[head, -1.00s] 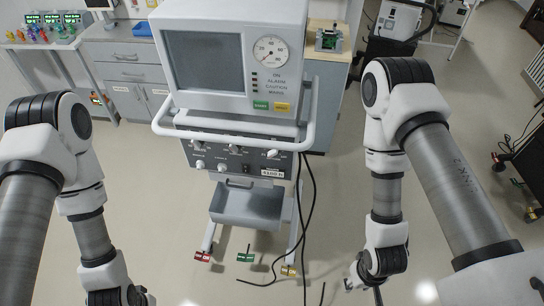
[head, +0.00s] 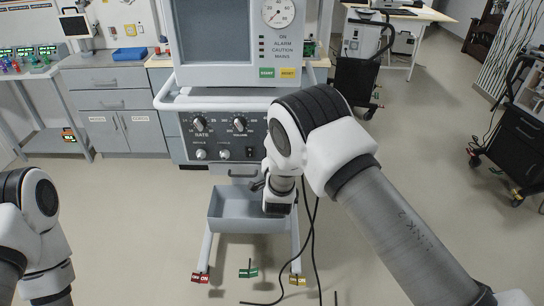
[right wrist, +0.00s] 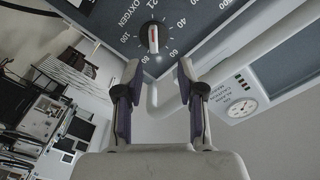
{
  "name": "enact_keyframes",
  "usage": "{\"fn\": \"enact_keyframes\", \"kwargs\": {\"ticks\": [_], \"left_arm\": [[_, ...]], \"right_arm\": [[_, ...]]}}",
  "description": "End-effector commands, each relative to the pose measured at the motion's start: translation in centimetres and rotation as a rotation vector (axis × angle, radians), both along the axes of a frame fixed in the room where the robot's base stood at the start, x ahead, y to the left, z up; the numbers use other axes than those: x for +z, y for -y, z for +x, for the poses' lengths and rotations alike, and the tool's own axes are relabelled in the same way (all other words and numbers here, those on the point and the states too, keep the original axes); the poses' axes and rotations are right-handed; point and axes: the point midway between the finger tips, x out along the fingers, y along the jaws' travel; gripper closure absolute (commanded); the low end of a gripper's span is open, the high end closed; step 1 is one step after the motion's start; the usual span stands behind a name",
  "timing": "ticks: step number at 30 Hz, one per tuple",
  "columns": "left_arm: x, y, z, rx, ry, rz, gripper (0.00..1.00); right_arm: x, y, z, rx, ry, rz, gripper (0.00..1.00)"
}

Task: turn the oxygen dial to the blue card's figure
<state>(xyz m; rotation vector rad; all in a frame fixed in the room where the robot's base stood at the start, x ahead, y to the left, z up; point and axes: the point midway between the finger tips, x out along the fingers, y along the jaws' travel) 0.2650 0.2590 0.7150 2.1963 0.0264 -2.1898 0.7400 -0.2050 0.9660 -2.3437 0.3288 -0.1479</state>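The ventilator (head: 212,101) stands ahead, with a dark control panel below its screen. The oxygen dial (right wrist: 153,37) shows in the right wrist view as a light knob with a red line, beside figures 21 to 100. The line runs about up and down in the picture; I cannot tell which end points. In the head view my right arm hides this dial. My right gripper (right wrist: 158,76) is open and empty, its fingers toward the panel, apart from the dial. My left gripper is out of view. I cannot make out a blue card.
A white rail (head: 180,101) runs around the ventilator's front, near my right arm. A grey tray (head: 236,224) sits below the panel. Black cables (head: 312,235) hang to the floor. Red, green and yellow tags show low in front. A dark cart (head: 357,85) stands behind at right.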

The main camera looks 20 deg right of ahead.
Motion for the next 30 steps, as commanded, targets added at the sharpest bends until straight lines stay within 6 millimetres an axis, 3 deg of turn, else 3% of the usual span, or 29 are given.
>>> {"fn": "enact_keyframes", "kwargs": {"ticks": [5,15,23,24,27,30], "left_arm": [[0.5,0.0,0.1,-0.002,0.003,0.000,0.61],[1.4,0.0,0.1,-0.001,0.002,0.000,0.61],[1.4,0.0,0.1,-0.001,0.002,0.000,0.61],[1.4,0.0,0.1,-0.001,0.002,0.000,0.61],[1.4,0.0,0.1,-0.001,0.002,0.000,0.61],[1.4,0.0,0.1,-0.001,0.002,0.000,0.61]], "right_arm": [[0.3,0.6,1.6,-0.004,0.003,0.003,0.61],[0.2,2.2,7.0,-0.003,-0.001,0.000,0.61],[0.1,2.3,7.5,-0.001,-0.003,-0.001,0.61],[0.1,2.3,7.5,-0.001,-0.003,-0.001,0.65],[0.1,2.3,7.5,-0.001,-0.003,-0.001,1.00],[0.1,2.3,7.5,-0.001,-0.003,-0.001,1.00]]}}
